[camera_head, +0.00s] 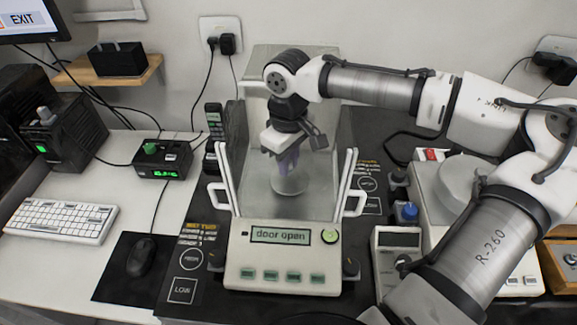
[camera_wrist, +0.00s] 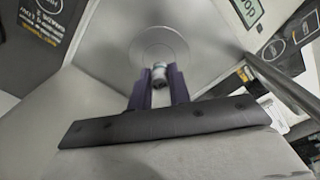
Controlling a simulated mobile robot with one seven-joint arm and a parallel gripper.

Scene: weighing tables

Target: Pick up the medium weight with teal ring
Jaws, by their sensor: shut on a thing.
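My gripper (camera_head: 289,160) reaches down into the glass chamber of the balance (camera_head: 282,273), above the round weighing pan (camera_head: 290,184). In the wrist view my gripper (camera_wrist: 159,82) has its two purple fingers shut on a small metallic weight (camera_wrist: 159,72). The weight is pale with a darker end. I cannot make out a teal ring on it. The pan (camera_wrist: 158,42) lies just beyond the fingertips in the wrist view; I cannot tell whether the weight touches it. In the head view the fingers hide the weight. The balance display reads "door open".
The chamber's glass walls stand close around my gripper. A blue-topped object (camera_head: 406,213) stands right of the balance, near a second scale (camera_head: 468,180). A black control box (camera_head: 163,162), a keyboard (camera_head: 61,220) and a mouse (camera_head: 141,257) are on the left.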

